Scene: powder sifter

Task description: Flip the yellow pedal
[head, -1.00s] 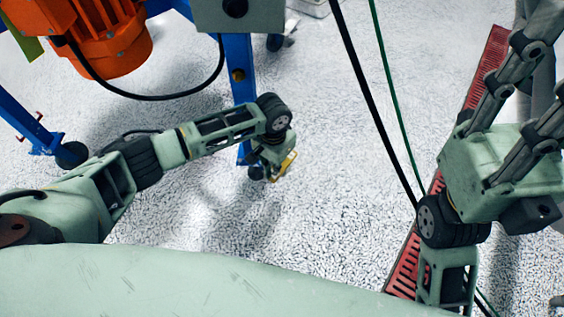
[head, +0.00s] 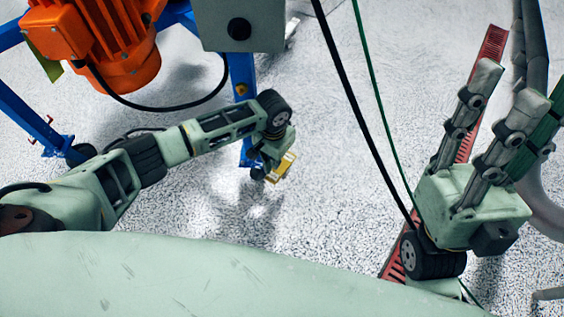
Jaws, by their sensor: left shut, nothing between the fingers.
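The yellow pedal (head: 285,167) shows low by the foot of the blue leg, right beside my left gripper (head: 270,158). Its yellow face looks broad and tilted. My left gripper reaches down over it from the left and is shut and empty. Its fingertips are partly hidden behind its own wrist, so I cannot tell whether they touch the pedal. My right gripper (head: 508,84) is at the right, with its long fingers spread open and nothing between them.
The blue frame leg (head: 242,72) stands just behind my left wrist. Above it are a grey box (head: 238,28) and an orange motor (head: 100,45) with a hanging black cable. Black and green cables cross the middle right. A red floor grate (head: 484,62) lies behind my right gripper.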

